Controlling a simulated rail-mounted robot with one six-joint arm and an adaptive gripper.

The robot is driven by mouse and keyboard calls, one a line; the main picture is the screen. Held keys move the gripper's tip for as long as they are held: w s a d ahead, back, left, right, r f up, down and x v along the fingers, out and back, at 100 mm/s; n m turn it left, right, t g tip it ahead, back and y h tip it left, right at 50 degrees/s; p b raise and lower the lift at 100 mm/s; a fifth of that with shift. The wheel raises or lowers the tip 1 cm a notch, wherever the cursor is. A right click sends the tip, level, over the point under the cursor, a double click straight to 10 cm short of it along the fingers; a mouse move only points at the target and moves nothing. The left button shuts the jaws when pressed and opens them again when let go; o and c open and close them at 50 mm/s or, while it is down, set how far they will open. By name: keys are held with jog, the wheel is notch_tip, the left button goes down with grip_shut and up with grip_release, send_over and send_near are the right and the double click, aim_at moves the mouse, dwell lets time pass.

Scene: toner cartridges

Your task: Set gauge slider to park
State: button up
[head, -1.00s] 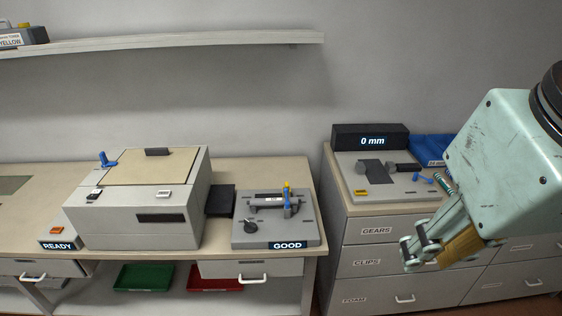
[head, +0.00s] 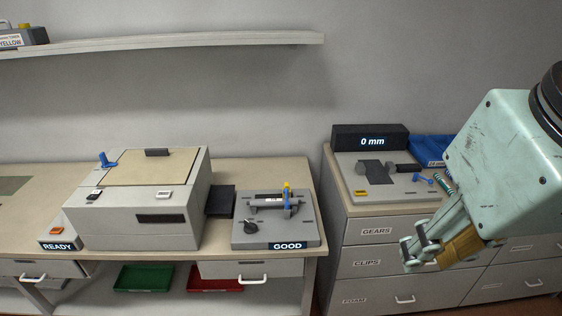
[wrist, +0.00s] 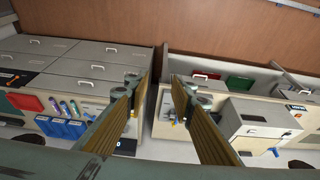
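The gauge (head: 385,182) stands on the drawer cabinet at the right in the head view. Its black display (head: 371,141) reads "0 mm". A dark block and bar sit on its grey base, with a small blue handle (head: 422,178) near the right edge. I cannot tell the slider's marked positions. My gripper (head: 412,255) hangs in front of the cabinet drawers, lower than the gauge and apart from it. In the wrist view my gripper (wrist: 160,82) has its two fingers apart with nothing between them.
A grey station (head: 276,222) marked GOOD holds a cartridge-like part on the left bench. A box-shaped machine (head: 150,205) marked READY stands beside it. Blue bins (head: 432,146) lie behind the gauge. A shelf (head: 170,40) runs along the wall. A gap separates bench and cabinet.

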jog(key=shift+w, duration=0.1)
jog(key=w+a+r+g+p, duration=0.1)
jog(key=w+r, duration=0.1)
jog(key=w, duration=0.6)
jog(key=w+a+r+p, duration=0.1)
jog(key=w+r, duration=0.2)
jog(key=w, duration=0.6)
jog(key=g+p, duration=0.3)
jog(key=p, duration=0.3)
send_over(287, 184)
notch_tip(287, 184, down, 26)
jog(key=shift+a+r, duration=0.1)
jog(key=shift+r, duration=0.1)
jog(key=shift+f, duration=0.15)
jog(key=shift+f, duration=6.75)
